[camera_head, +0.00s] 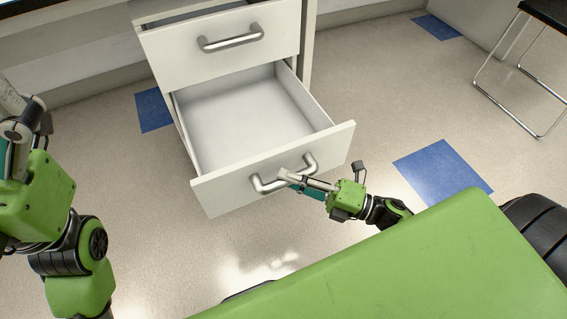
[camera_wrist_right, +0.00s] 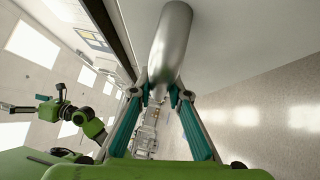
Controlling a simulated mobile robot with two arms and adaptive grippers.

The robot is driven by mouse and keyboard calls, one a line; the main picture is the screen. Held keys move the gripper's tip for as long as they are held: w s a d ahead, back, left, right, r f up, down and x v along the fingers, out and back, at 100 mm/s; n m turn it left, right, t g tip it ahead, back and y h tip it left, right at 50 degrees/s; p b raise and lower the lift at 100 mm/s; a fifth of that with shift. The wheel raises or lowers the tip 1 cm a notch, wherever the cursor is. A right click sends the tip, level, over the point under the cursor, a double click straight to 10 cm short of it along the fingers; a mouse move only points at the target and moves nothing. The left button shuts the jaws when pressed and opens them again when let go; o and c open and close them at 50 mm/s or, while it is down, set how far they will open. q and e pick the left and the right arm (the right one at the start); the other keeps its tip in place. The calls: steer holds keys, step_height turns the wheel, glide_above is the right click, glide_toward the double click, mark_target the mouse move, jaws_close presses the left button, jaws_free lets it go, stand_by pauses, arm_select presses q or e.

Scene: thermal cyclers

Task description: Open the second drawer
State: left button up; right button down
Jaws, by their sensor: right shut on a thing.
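A white drawer unit stands in front of me. Its second drawer (camera_head: 207,185) is pulled well out, and its empty white inside shows. The drawer's metal bar handle (camera_head: 263,186) is on the front panel. My right gripper (camera_head: 288,176) is shut on this handle. In the right wrist view the handle (camera_wrist_right: 172,45) lies between the two fingers of my right gripper (camera_wrist_right: 162,90). My left arm is at the left edge of the head view, and its fingers are not clearly visible there.
The top drawer (camera_head: 220,62) is nearly closed, with its own bar handle (camera_head: 230,40). A chair with metal legs (camera_head: 510,110) stands at the right. Blue floor tiles (camera_head: 443,170) mark the pale floor. My green base fills the lower right.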

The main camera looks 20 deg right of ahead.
steer(key=shift+s, duration=0.35)
steer(key=c, duration=1.9)
jaws_free()
steer(key=shift+d, duration=0.1)
steer(key=v, duration=1.2)
